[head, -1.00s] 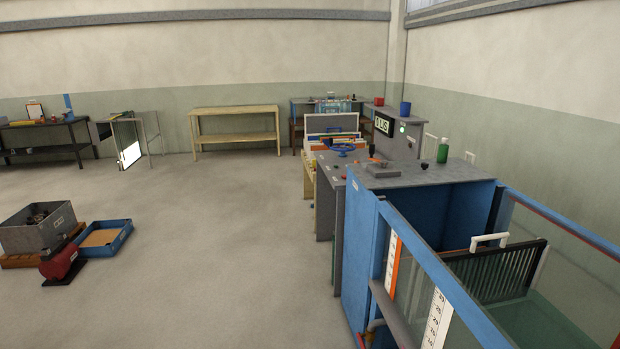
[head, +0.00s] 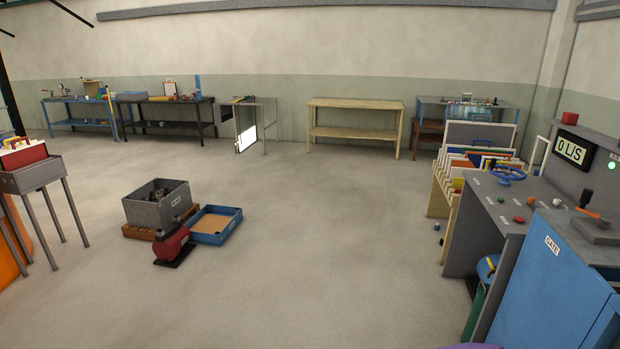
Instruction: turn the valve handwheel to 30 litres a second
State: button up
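The valve handwheel (head: 508,173) is a blue ring lying flat above the grey control desk (head: 487,222) at the right. A display (head: 571,151) on the upright panel behind the desk reads "0 L/S". A green light (head: 612,166) is lit at the right edge of that panel. The handwheel's scale marks are too small to read. My gripper is not in view, so I cannot see whether it is open or shut.
A blue cabinet marked GATE (head: 553,280) stands at the near right. A grey crate (head: 157,207), a blue tray (head: 215,226) and a red cylinder (head: 173,244) sit on the floor at left. A file rack (head: 478,158) stands behind the desk. The middle floor is clear.

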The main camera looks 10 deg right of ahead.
aim_at(493, 165)
jog(key=i+l+z, duration=0.1)
jog(key=i+z, duration=0.15)
jog(key=i, duration=0.35)
jog(key=i+z, duration=0.25)
jog(key=i, duration=0.35)
jog(key=i+j+z, duration=0.25)
jog(key=i, duration=0.3)
